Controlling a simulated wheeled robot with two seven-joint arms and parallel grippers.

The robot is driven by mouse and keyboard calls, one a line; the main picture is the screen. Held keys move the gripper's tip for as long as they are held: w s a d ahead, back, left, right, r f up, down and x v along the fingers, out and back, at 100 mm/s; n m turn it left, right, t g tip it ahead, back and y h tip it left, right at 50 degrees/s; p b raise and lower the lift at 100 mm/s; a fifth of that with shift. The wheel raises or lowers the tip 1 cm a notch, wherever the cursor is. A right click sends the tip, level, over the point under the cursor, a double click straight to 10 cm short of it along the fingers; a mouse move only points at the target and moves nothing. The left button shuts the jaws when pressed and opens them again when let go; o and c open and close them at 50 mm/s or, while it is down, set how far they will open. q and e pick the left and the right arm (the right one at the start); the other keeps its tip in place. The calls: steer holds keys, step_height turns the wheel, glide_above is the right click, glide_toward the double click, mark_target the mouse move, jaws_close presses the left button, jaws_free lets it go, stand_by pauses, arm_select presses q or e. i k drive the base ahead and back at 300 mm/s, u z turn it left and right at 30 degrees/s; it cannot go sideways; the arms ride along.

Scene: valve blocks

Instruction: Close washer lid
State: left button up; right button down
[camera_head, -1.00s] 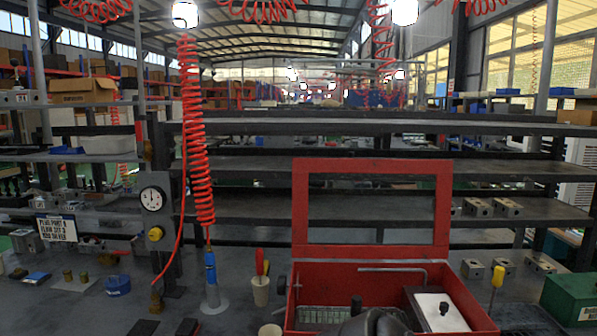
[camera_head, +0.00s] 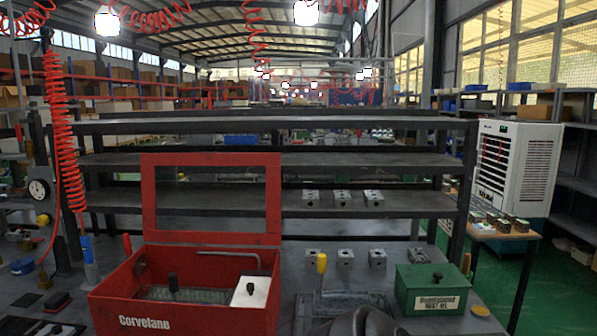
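The red washer (camera_head: 200,318), marked "Corvelane", stands on the bench at the lower left of centre. Its lid (camera_head: 212,240), a red frame with a large see-through window, stands upright along the back edge, so the washer is open. Inside show a wire basket (camera_head: 185,295), a bent grey pipe and a white block with a dark knob (camera_head: 251,290). Neither of my grippers shows in this view. A dark rounded part at the bottom edge, right of the washer, looks like my own body.
Right of the washer are a yellow-handled tool (camera_head: 321,263), a dark plate (camera_head: 345,305) and a green lidded box (camera_head: 432,289). Several metal valve blocks (camera_head: 345,257) sit behind. A dark shelf rack (camera_head: 380,127) stands at the back. A white cooler (camera_head: 518,170) stands far right.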

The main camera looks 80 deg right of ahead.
mark_target(271, 162)
steer(key=k, duration=0.1)
steer(key=z, duration=1.5)
